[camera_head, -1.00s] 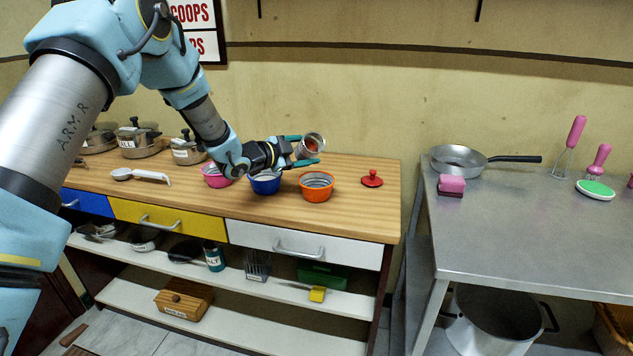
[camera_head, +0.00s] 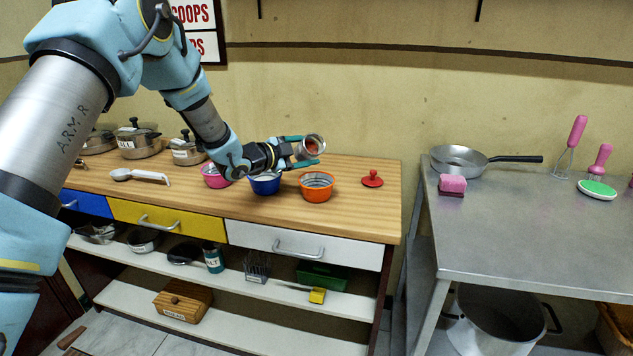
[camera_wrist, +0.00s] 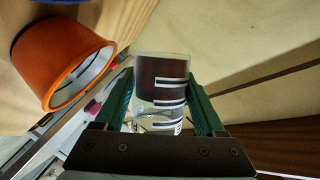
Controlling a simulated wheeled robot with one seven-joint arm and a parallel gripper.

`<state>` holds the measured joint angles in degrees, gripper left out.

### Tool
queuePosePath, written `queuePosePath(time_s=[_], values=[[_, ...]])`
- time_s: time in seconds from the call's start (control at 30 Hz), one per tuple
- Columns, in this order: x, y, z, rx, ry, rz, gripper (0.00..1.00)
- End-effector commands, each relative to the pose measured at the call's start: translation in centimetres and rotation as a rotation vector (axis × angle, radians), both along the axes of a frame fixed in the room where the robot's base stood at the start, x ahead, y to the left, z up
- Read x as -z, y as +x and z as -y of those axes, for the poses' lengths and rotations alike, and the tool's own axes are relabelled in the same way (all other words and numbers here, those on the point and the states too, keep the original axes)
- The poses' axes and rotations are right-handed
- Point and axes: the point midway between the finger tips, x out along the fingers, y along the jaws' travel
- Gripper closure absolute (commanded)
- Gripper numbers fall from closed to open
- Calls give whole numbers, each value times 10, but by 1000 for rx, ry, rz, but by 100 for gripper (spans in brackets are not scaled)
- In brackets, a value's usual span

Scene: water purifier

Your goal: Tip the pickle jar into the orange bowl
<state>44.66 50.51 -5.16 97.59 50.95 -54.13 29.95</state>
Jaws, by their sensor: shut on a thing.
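The pickle jar (camera_head: 312,145) is a small clear jar with reddish-brown contents. My gripper (camera_head: 300,151) is shut on it above the wooden counter. The jar is tilted, with its round end facing the head camera. The orange bowl (camera_head: 317,187) stands upright on the counter, just below the jar and apart from it. In the wrist view the jar (camera_wrist: 161,90) is between the two green fingers (camera_wrist: 163,108), dark contents at its far end. The orange bowl (camera_wrist: 57,58) is at upper left there. The head view does not clearly show what is inside the bowl.
A blue bowl (camera_head: 265,184) and a pink bowl (camera_head: 214,177) stand left of the orange bowl. A red knobbed lid (camera_head: 372,179) lies to its right. Lidded pots (camera_head: 139,141) and a white scoop (camera_head: 140,176) are farther left. The counter's right end is mostly clear.

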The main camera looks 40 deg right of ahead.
Motion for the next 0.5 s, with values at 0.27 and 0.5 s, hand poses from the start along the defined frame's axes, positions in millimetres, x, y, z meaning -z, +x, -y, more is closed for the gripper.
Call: queuePosePath(time_s=[0.27, 0.5], values=[[1, 0, 0, 0, -5, 17, 94], [1, 0, 0, 0, -8, 31, 94]])
